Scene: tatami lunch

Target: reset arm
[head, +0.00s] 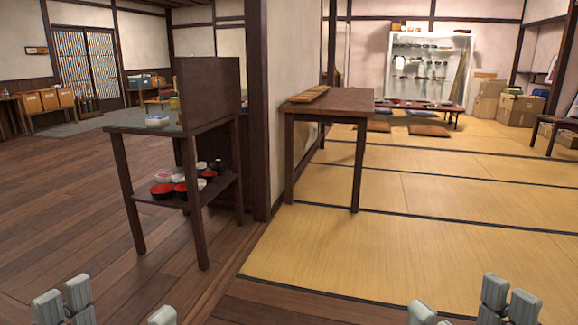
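My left gripper (115,308) shows at the bottom left edge of the head view. Its grey fingertips are spread apart with nothing between them. My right gripper (463,305) shows at the bottom right edge, also with its fingertips apart and empty. Only the fingertips of both grippers are in view; the rest of both arms is below the frame. Neither gripper touches anything visible.
A dark two-level stand (126,124) with bowls (164,189) is ahead to the left, beside a pillar (270,110). A tall wooden table (350,102) bears a wooden board (305,94). The tatami floor (400,240) ahead right is mostly clear. Boxes (520,108) stand far right.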

